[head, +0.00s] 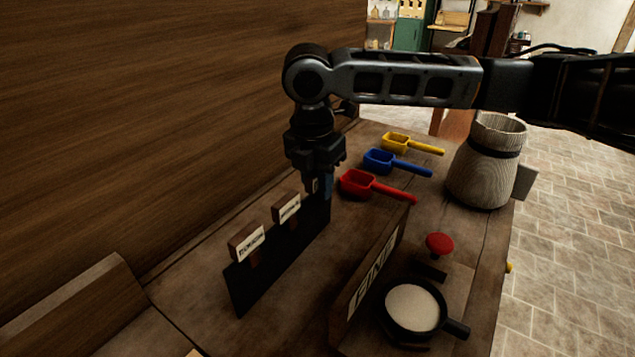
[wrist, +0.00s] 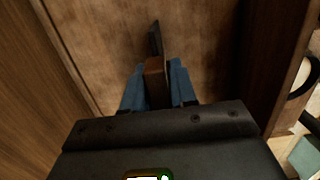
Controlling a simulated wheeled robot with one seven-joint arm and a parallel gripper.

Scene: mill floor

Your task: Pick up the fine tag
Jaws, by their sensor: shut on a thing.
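My gripper (head: 319,187) points down at the far end of a black upright rack (head: 284,258). It is shut on a small wooden tag (head: 311,185), whose face is mostly hidden by the fingers, so I cannot read it. In the wrist view the brown tag (wrist: 155,82) sits between the blue fingertips, with the dark rack (wrist: 155,38) beyond it. I cannot tell whether the tag still touches the rack. Two other labelled wooden tags, one in the middle (head: 287,208) and one at the near end (head: 247,242), stand on the rack; their lettering is too small to read surely.
Red (head: 371,186), blue (head: 395,162) and yellow (head: 408,143) scoops lie right of my gripper. A wooden board lettered FINE (head: 372,277) stands near a pan of pale powder (head: 413,308) and a red knob (head: 439,245). A wooden churn-like vessel (head: 487,165) stands at right. A wooden wall (head: 180,110) rises at left.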

